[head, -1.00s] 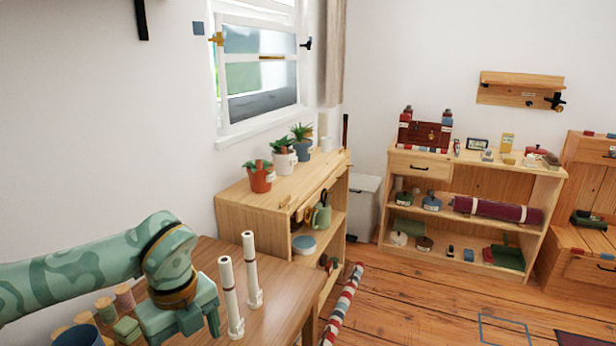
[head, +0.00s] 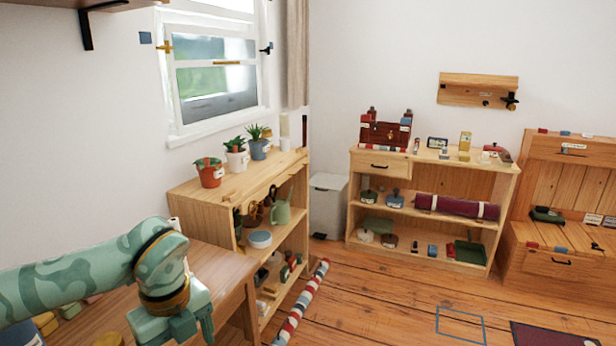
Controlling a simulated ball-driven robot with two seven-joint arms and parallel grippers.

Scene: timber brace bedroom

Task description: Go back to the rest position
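My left arm comes in from the left in the head view, over the wooden table (head: 229,277). Its green patterned gripper (head: 190,338) points down near the table's right end, and its fingertips run to the bottom edge of the picture. I cannot tell whether it is open or shut, or whether it holds anything. My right gripper is not in view.
A low wooden shelf (head: 195,200) with potted plants stands past the table. A striped roll (head: 303,300) lies on the floor beside it. A white bin (head: 328,205) and a second shelf (head: 350,232) stand farther back. A blue floor outline (head: 461,340) marks clear floor at right.

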